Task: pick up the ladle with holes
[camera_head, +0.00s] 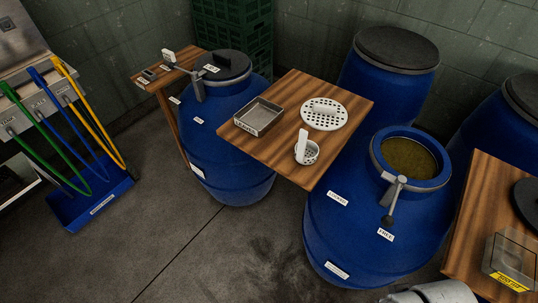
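The ladle with holes (311,153) is a small white perforated cup with an upright flat handle. It stands near the front corner of a wooden board (268,152). Its handle rises on the cup's left side. A round white perforated disc (338,118) with a raised grip lies on the same board behind it. My gripper is not in view. A pale rounded part at the bottom edge, right of centre, looks like my arm, but its end is not shown.
A metal tray (259,116) sits on the board's left side. A blue barrel (335,240), open and filled with brownish contents, stands right of the board. A lidded blue barrel (228,165) is at left. Another wooden board (462,250) is at right. The floor at front left is clear.

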